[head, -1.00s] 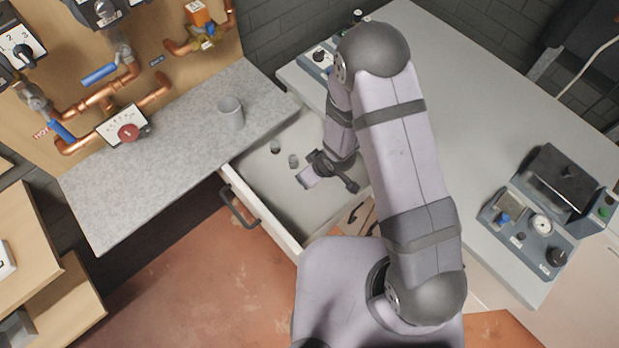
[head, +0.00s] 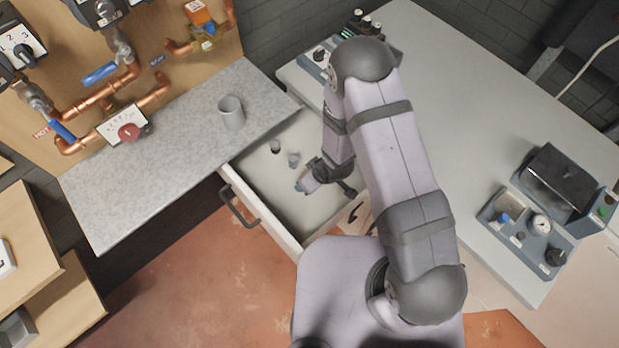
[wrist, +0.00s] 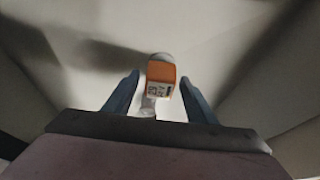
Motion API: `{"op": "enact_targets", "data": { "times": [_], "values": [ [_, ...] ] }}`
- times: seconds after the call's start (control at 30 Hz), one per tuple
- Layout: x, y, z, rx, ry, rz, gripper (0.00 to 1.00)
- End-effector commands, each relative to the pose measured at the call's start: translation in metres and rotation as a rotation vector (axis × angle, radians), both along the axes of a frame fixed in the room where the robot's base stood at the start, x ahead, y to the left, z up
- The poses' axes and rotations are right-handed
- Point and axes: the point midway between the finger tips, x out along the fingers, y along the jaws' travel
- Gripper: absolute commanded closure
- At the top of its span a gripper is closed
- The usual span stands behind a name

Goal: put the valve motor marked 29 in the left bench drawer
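The bench drawer (head: 262,208) under the grey worktop is pulled open. My gripper (head: 299,187) is low inside it, toward its right side. In the wrist view, my gripper (wrist: 160,80) has its two blue fingers apart, with an orange valve motor (wrist: 161,77) between them. A gap shows on each side of the motor. The motor has a white label, too small to read, and a pale metal part below. The pale drawer floor is behind it. The motor is hidden in the head view.
Two small grey cylindrical things (head: 275,146) (head: 293,160) lie in the drawer. A grey mug (head: 231,112) stands on the worktop (head: 165,165). Another orange-topped valve (head: 196,12) is on the pipe board. A bench with control boxes (head: 527,228) is at right.

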Motion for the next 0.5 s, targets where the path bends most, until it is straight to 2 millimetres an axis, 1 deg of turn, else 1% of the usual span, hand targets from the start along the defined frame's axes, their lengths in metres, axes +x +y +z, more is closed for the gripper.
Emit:
{"op": "enact_targets", "data": {
  "times": [0.27,0.4,0.5],
  "values": [
    [0.000,0.000,0.002,0.000,0.000,0.000,0.49],
    [-0.001,-0.001,0.007,0.000,0.000,0.000,0.49],
    [-0.003,-0.003,0.015,0.000,-0.001,0.001,0.49]
  ]
}}
